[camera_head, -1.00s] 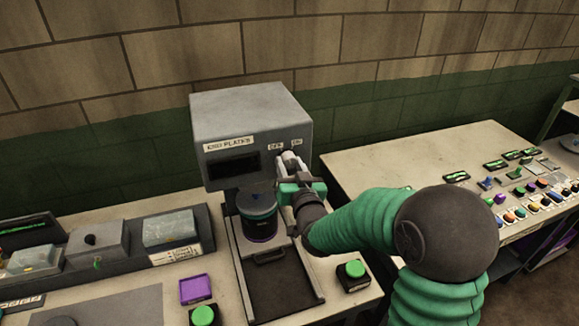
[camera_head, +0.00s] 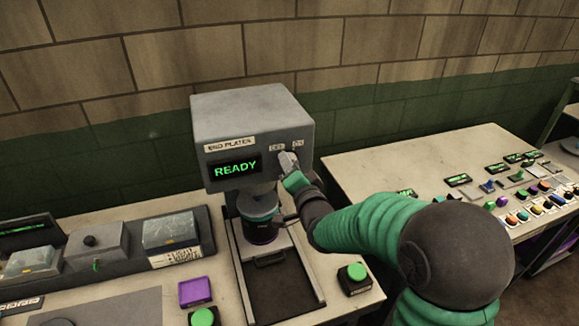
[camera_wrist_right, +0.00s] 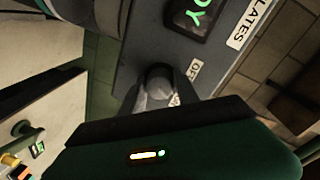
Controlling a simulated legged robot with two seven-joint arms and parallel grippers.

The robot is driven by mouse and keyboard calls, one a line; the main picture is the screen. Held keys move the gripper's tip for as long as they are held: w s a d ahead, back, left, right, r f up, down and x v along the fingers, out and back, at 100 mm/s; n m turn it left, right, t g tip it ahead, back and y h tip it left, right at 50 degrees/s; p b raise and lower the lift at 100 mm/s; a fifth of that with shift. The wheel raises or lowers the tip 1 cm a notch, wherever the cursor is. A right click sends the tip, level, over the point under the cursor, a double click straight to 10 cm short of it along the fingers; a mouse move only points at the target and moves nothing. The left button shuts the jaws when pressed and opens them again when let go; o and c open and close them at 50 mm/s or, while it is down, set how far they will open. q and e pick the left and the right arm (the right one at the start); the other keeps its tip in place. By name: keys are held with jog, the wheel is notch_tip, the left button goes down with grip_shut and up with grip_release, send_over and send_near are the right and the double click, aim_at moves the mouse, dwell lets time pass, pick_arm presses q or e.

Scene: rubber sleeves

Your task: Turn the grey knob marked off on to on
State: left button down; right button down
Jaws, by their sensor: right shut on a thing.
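The grey knob (camera_wrist_right: 158,88) sits on the front of a grey machine (camera_head: 252,110), below the OFF and ON labels. In the head view it is mostly covered by my right gripper (camera_head: 289,163). My right gripper is shut on the knob, with a finger on each side of it in the right wrist view. The machine's display (camera_head: 235,168) is lit and reads READY in green; it also shows in part in the right wrist view (camera_wrist_right: 196,14). The OFF label is partly covered in the wrist view. My left gripper is not in view.
A dark canister (camera_head: 259,222) stands under the machine's head. A green button (camera_head: 356,271) is at the right, another (camera_head: 204,316) at the front, by a purple pad (camera_head: 195,291). A second table (camera_head: 400,150) with several small coloured parts is at the right.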

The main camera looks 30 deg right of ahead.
jog(key=shift+s+f+m, duration=0.1)
jog(key=shift+f+m, duration=0.05)
jog(key=shift+m, duration=0.15)
jog(key=c, duration=1.2)
grip_release()
jog(key=shift+c, duration=0.2)
jog(key=o, duration=0.3)
jog(key=shift+s+d, duration=0.1)
jog(key=shift+d, duration=0.05)
jog(key=shift+o, duration=0.2)
